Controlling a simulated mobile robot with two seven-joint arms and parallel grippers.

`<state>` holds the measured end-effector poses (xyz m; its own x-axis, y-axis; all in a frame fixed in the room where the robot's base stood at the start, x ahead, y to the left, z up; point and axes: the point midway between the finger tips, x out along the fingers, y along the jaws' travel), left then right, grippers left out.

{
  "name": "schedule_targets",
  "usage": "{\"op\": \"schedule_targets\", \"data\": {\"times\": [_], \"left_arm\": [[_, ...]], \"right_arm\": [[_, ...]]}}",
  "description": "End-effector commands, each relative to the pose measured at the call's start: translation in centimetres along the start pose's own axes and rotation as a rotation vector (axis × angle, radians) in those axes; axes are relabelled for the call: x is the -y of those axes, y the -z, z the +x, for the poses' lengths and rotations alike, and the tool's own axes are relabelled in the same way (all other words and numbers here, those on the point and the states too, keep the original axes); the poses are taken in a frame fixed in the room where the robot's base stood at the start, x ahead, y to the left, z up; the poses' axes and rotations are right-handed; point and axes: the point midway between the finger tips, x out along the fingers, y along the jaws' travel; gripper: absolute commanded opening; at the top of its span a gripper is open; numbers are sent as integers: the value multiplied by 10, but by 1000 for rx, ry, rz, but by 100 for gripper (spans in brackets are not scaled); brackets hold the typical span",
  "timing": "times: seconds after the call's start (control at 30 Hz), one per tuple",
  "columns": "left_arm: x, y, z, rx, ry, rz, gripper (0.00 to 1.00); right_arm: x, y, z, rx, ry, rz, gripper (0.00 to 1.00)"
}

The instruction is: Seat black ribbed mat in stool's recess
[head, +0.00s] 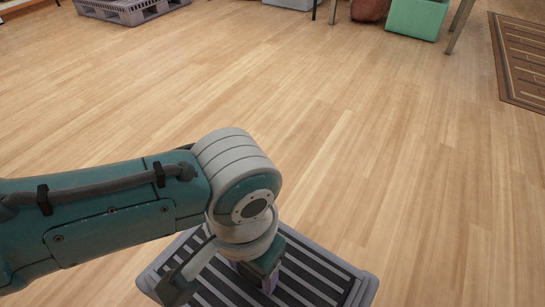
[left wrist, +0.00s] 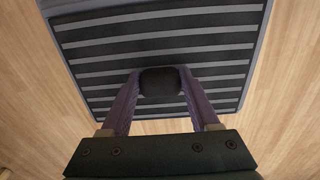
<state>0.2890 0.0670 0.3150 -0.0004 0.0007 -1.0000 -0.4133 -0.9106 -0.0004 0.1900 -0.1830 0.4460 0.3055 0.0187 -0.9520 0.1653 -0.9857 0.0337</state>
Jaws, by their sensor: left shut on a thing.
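The black ribbed mat (head: 312,272), striped dark and grey, lies over the grey stool top (head: 366,288) at the bottom of the head view. The left wrist view shows the mat (left wrist: 220,68) broadly, with the stool's grey rim (left wrist: 62,9) along its far side. My left gripper (head: 264,278) points down over the mat. In the left wrist view my left gripper (left wrist: 160,74) is shut on a small dark block at the mat's middle, which looks like part of the mat. I cannot tell whether the mat lies fully in the recess. My right gripper is out of view.
Wooden floor (head: 400,170) is clear around the stool. Far off stand a grey pallet (head: 125,10), a green box (head: 416,18) and a reddish-brown object (head: 370,9). A brown patterned rug (head: 522,60) lies at the far right.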

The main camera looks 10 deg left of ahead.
Motion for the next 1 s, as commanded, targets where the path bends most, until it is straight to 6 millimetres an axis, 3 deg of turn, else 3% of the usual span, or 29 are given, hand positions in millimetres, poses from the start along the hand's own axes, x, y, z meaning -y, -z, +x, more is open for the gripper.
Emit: {"op": "schedule_targets", "data": {"times": [0.93, 0.97, 1.0], "left_arm": [[0, 0, 9, 0, 0, 0, 0], [0, 0, 9, 0, 0, 0, 65], [0, 0, 9, 0, 0, 0, 70]], "right_arm": [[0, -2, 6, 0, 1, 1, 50], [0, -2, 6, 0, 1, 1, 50], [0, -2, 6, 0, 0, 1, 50]]}}
